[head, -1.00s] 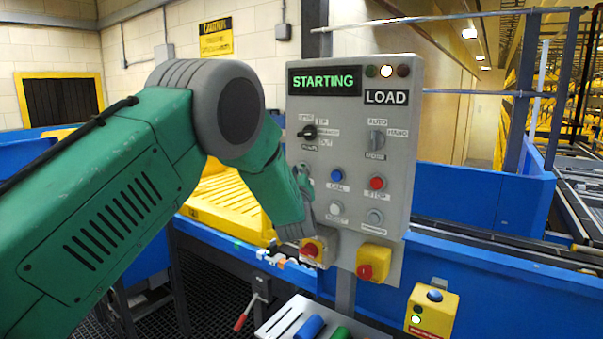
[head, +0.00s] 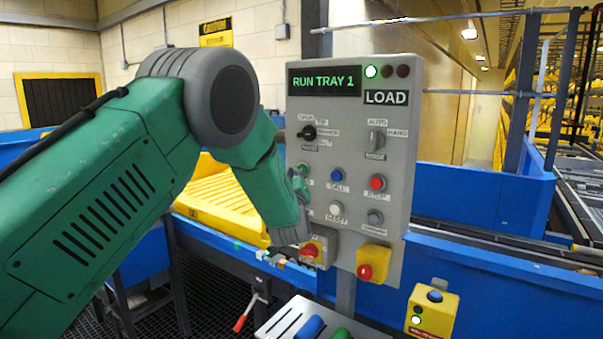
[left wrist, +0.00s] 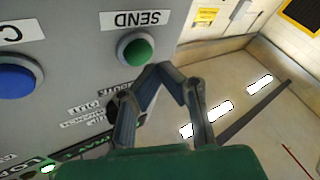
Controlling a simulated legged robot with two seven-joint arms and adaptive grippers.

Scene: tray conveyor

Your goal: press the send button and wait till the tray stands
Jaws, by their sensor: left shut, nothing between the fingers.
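The control panel (head: 350,200) stands at the middle of the head view; its display (head: 323,81) reads RUN TRAY 1. The left lamp (head: 371,71) above LOAD glows green. The green send button (head: 306,171) is at the panel's left edge, partly hidden by my gripper in the head view; the left wrist view shows it (left wrist: 138,50) under a SEND label. My left gripper (head: 299,184) is close to it, fingertips (left wrist: 160,70) together and empty, beside the button and apart from it in the picture. A yellow tray (head: 215,198) lies on the conveyor behind my arm. My right gripper is out of view.
Blue CALL (head: 337,175) and red STOP (head: 377,183) buttons sit close by on the panel. Red knobs on boxes (head: 365,271) are below. A blue conveyor side (head: 480,275) runs to the right. A small yellow button box (head: 432,310) is at the lower right.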

